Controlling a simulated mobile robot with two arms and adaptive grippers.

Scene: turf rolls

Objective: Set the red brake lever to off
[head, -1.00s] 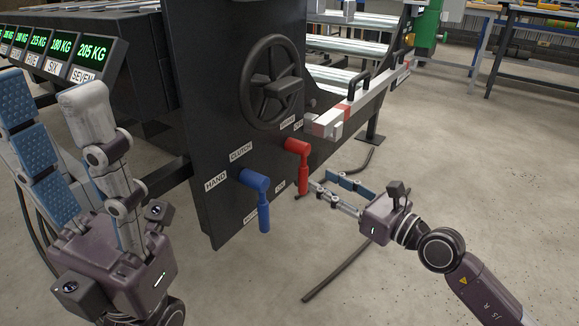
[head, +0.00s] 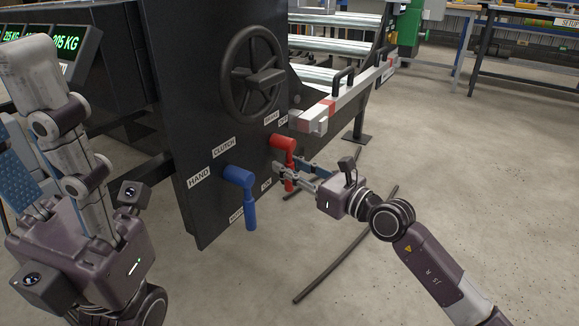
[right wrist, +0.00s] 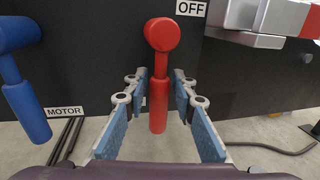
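The red brake lever (head: 284,147) is on the black panel (head: 205,120), its handle hanging down. In the right wrist view the red lever (right wrist: 158,100) hangs straight down, with an OFF label (right wrist: 191,8) at its upper right. My right gripper (head: 287,174) is at the lever's lower handle. In the right wrist view its fingers (right wrist: 158,88) stand on both sides of the handle, with gaps showing, so it is open around the lever. My left gripper (head: 35,115) is raised at the left, away from the panel, its fingers apart and empty.
A blue clutch lever (head: 245,195) hangs just left of the red one. A black handwheel (head: 253,75) is above. A white and red bar (head: 345,97) juts out at the upper right.

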